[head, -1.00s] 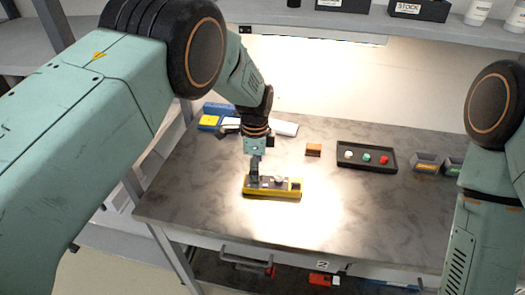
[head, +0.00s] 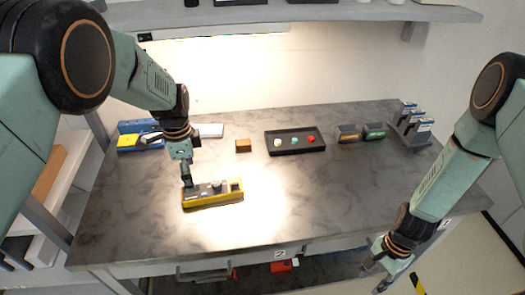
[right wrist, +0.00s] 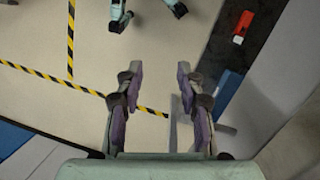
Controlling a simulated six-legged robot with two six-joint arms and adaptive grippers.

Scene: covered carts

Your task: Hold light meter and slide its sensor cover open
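The light meter looks to be the yellow-edged device (head: 228,201) with a grey top and small raised parts; it lies on the lit grey table in the head view. My left gripper (head: 187,181) points down at the meter's left end, its dark fingers touching or just over it. Seen edge-on, its finger gap is hidden. I cannot tell which raised part is the sensor cover or how it stands. My right gripper (head: 377,280) is low beyond the table's front right edge; in the right wrist view (right wrist: 160,72) its fingers are apart and empty above the floor.
Behind the meter are a small brown block (head: 243,146) and a black tray (head: 296,147) with coloured knobs. Two small holders (head: 347,136) and a grey rack (head: 410,136) stand at right. Blue and yellow items (head: 128,141) lie at left. The table's right front is clear.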

